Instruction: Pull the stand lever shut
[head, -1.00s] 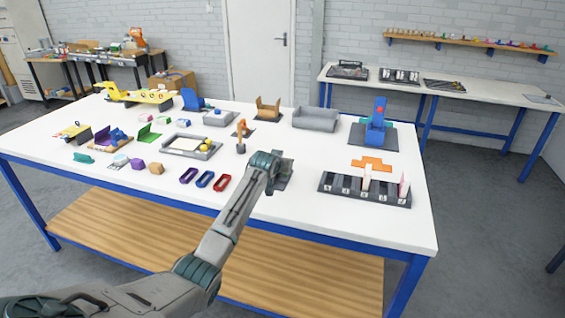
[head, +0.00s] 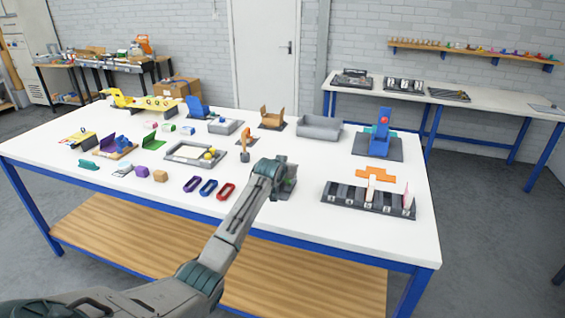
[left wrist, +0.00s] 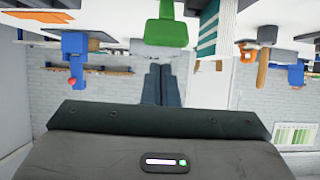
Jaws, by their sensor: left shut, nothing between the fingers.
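My left gripper shows in the left wrist view (left wrist: 160,84), with its two dark fingers together and nothing between them. In that view, which is upside down, a green rounded part (left wrist: 166,32) on a grey piece lies just beyond the fingertips; I cannot tell whether they touch. In the head view my left wrist covers the fingers and most of a small dark grey stand (head: 287,194) with a bit of green at the table's front middle. I cannot make out the lever's position. My right gripper is not in view.
A numbered dark rack (head: 370,199) stands to the right, and a blue device with a red knob (head: 383,122) behind it. An orange-handled tool (head: 244,140) stands behind left. Red, blue and purple rings (head: 208,187) lie left of my arm. The table's front right corner is clear.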

